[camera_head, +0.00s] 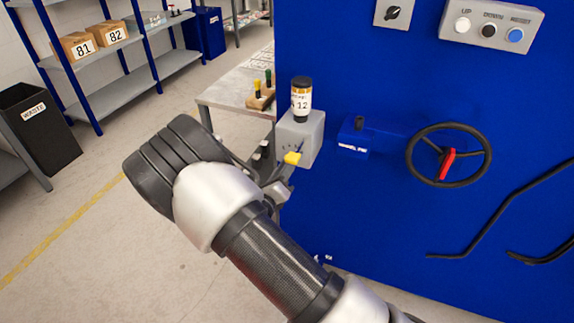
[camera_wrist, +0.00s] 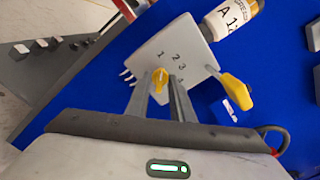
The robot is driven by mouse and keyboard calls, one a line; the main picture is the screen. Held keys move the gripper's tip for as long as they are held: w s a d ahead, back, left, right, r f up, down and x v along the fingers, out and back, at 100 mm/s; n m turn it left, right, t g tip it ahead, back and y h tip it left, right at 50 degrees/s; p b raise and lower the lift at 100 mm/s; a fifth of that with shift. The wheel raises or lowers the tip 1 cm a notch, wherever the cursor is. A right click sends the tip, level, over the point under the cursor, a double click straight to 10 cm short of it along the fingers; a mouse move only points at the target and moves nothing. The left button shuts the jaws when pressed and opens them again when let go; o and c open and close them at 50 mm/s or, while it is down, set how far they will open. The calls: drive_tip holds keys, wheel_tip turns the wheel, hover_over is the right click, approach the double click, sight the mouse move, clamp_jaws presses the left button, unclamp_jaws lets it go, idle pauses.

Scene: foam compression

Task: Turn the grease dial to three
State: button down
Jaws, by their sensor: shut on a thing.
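The grease unit is a light grey box (camera_head: 300,136) on the side of the blue machine, with a bottle marked "A 12" (camera_head: 301,98) on top. In the wrist view its grey face (camera_wrist: 150,50) carries the numbers 1, 2 and 3 around a small yellow dial (camera_wrist: 160,77). My gripper (camera_wrist: 162,84) is shut on this dial, with a finger on each side. The dial's pointer is partly hidden, so I cannot tell its exact setting. A larger yellow lever (camera_wrist: 237,91) sticks out at the box's right edge; it also shows in the head view (camera_head: 292,158).
A black handwheel with a red handle (camera_head: 447,160) and a small blue box (camera_head: 354,138) sit on the blue panel to the right. A workbench (camera_head: 232,92) stands behind the grease unit. Open floor lies to the left.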

drive_tip(key=shift+f+m+b, duration=0.1)
drive_tip(key=shift+m+b, duration=1.6)
drive_tip(key=shift+m, duration=4.7)
drive_tip(key=shift+a, duration=0.1)
drive_tip(key=c, duration=1.9)
unclamp_jaws()
drive_tip(key=shift+s, duration=0.1)
drive_tip(key=p+v, duration=0.2)
drive_tip(key=v, duration=1.5)
